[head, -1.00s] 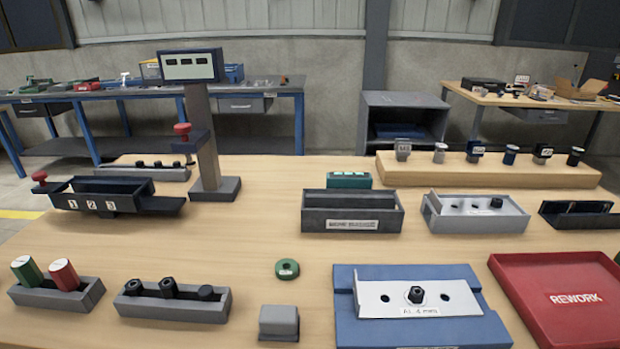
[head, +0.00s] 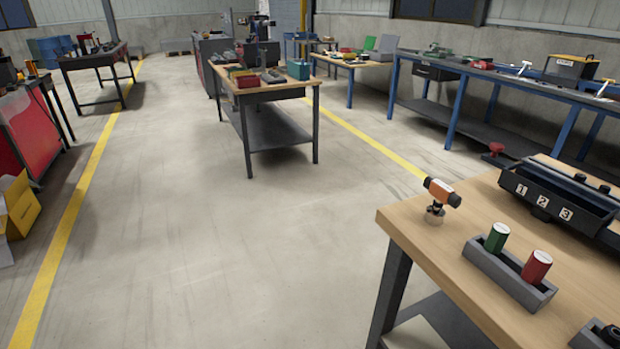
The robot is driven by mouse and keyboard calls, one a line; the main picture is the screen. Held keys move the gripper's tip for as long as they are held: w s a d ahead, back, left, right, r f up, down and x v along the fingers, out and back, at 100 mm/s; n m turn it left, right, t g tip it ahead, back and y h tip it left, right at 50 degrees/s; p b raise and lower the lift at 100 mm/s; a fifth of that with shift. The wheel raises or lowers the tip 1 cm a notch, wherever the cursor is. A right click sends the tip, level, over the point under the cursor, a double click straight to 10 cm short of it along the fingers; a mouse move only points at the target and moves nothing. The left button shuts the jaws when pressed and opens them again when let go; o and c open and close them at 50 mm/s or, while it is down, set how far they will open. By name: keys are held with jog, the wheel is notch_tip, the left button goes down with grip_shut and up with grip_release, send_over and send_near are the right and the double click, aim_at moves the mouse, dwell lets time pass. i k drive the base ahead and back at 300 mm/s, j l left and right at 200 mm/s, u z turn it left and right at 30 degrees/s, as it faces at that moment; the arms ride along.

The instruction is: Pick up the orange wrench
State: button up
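An orange tool with black ends (head: 441,192) sits near the left corner of the wooden table at the right. It lies roughly level on top of a small round foot or neck (head: 435,215), and it looks like the orange wrench, though it is small in the view. My gripper is not in view.
A grey holder (head: 484,263) with a green and a red cylinder stands just right of the orange tool. A dark numbered bin (head: 530,192) is behind it. Open floor (head: 250,240) lies left of the wooden table (head: 420,228). Other benches stand farther back.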

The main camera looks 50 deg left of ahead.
aim_at(435, 214)
jog(key=u, duration=0.9)
